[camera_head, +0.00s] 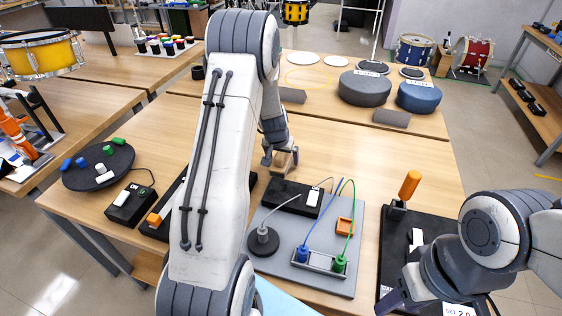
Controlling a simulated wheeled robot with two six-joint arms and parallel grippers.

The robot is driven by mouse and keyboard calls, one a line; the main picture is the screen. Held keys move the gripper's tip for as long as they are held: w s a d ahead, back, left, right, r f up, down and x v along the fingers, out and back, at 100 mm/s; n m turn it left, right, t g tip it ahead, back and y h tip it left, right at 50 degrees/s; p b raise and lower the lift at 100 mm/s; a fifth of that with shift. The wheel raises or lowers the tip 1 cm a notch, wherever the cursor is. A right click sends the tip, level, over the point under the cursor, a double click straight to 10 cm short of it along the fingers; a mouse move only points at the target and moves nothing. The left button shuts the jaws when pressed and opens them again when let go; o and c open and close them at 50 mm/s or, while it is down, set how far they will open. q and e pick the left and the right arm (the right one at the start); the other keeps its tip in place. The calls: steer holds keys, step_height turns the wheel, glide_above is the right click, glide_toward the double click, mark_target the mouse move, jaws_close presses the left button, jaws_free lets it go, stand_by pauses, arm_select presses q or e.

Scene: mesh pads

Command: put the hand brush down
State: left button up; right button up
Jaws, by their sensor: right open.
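I cannot make out a hand brush for certain. A small light-wood piece (285,162) shows at the far end of my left arm, next to my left gripper (277,153). It may be part of the brush, but the view is too small to tell. My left gripper is partly hidden by its own arm, and I cannot see whether its jaws hold the wood. My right gripper (394,298) is open at the lower right, low over the front part of a black board (392,240). I see nothing between its fingers.
A grey board (338,278) with blue and green plugs lies mid-table. An orange handle (409,184) stands up on the black board. A round black tray (75,180) is at left. Grey and blue round pads (418,97) lie behind. Bare wood (400,150) shows at right.

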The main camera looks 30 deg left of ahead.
arm_select(q)
jaws_close()
steer(key=shift+r, duration=0.1)
